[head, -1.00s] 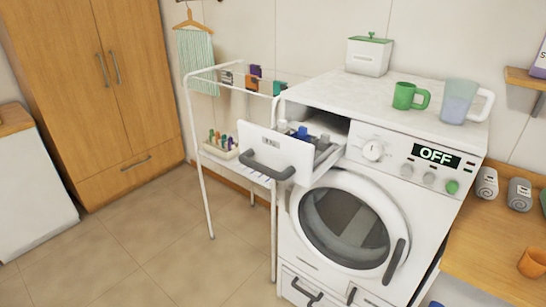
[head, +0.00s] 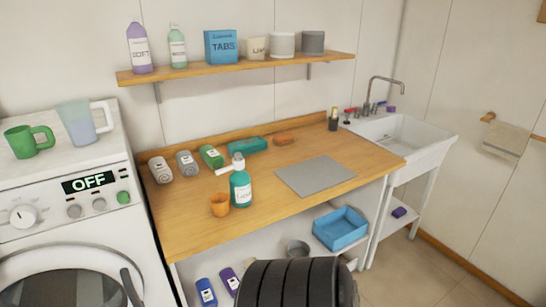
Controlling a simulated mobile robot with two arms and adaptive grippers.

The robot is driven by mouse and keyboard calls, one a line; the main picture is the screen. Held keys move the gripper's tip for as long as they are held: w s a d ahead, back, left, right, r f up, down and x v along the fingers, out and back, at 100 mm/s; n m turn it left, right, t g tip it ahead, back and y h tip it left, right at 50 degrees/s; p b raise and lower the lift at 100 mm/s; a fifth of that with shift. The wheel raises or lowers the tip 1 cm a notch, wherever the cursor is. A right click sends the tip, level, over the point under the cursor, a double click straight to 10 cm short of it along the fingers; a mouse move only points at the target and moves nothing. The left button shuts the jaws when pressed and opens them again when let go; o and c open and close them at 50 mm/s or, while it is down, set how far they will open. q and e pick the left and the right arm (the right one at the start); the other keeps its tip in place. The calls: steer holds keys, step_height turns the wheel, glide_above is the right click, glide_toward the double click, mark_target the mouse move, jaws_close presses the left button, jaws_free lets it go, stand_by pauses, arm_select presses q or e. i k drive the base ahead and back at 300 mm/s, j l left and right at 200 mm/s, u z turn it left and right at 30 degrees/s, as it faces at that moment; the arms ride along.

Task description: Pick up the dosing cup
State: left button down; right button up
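A small orange cup (head: 219,205), which looks like the dosing cup, stands upright on the wooden counter (head: 270,205) near its front left. A teal bottle (head: 241,188) stands close to its right. Neither of my grippers can be made out in the head view. A dark ribbed rounded shape (head: 295,283) fills the bottom middle, close to the camera; it may be part of my arm.
A grey mat (head: 315,175) lies to the right. The washing machine (head: 65,215) borders the counter on the left; a green mug (head: 29,141) stands on it. A shelf (head: 240,67) hangs above.

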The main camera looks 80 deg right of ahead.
mark_target(220, 201)
steer(key=z, duration=2.05)
